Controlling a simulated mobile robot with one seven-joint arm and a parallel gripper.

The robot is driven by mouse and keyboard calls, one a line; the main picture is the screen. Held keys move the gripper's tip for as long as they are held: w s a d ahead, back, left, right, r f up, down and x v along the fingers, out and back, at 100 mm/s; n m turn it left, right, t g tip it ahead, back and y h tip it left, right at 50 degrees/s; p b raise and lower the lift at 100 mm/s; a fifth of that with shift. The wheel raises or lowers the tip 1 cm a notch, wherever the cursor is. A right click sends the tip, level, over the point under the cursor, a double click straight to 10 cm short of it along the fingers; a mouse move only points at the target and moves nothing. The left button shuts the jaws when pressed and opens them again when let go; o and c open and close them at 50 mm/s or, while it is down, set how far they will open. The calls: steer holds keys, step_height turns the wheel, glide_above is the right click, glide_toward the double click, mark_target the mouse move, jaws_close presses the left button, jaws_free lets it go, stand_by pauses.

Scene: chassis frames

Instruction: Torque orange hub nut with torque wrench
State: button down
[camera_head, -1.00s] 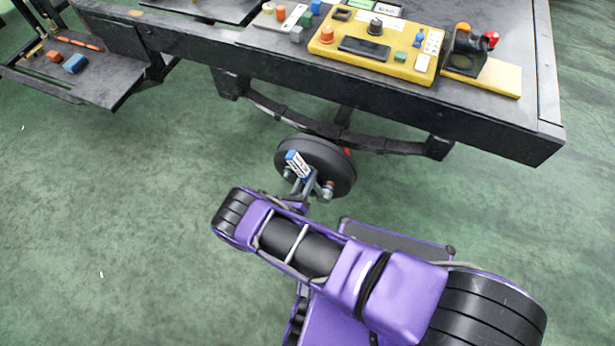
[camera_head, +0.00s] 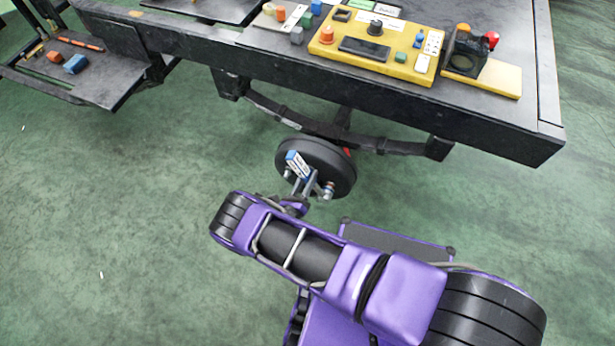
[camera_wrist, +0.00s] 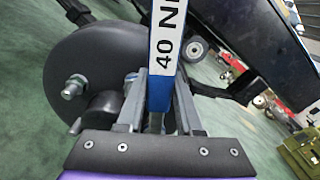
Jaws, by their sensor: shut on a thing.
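The torque wrench (camera_head: 298,165) has a blue and white bar, and in the wrist view the bar (camera_wrist: 164,50) reads "40 N". My gripper (camera_head: 306,186) is shut on it. In the wrist view the two grey fingers (camera_wrist: 158,108) stand on either side of the bar. The black hub disc (camera_head: 342,172) is right behind the gripper under the chassis. It also fills the left of the wrist view (camera_wrist: 95,60), with a metal stud (camera_wrist: 73,87) on its face. I cannot make out an orange nut on the hub. Whether the wrench touches a nut is hidden.
The black chassis frame (camera_head: 400,110) runs above the hub, with a curved leaf spring (camera_head: 385,146) below it. A yellow control panel (camera_head: 375,62) sits on top. A shelf with blocks (camera_head: 100,88) is at the left. Green floor is clear to the left.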

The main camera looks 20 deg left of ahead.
steer(key=shift+w, duration=0.95)
stand_by(1.3)
steer(key=shift+d+r, duration=0.15)
steer(key=shift+d+r+m+p, duration=0.25)
steer(key=shift+d+m+p, duration=0.2)
steer(key=shift+m+p, duration=0.05)
steer(key=shift+d+r+m+p, duration=0.2)
steer(key=shift+d+m+p, duration=0.25)
steer(key=shift+m+p, duration=0.05)
steer(key=shift+s+d+m, duration=0.1)
steer(key=shift+d+m, duration=0.25)
steer(key=shift+m, duration=0.05)
steer(key=shift+d+r+m+p, duration=0.15)
steer(key=shift+d+m+p, duration=0.45)
steer(key=shift+d+p, duration=0.1)
steer(key=shift+a, duration=0.15)
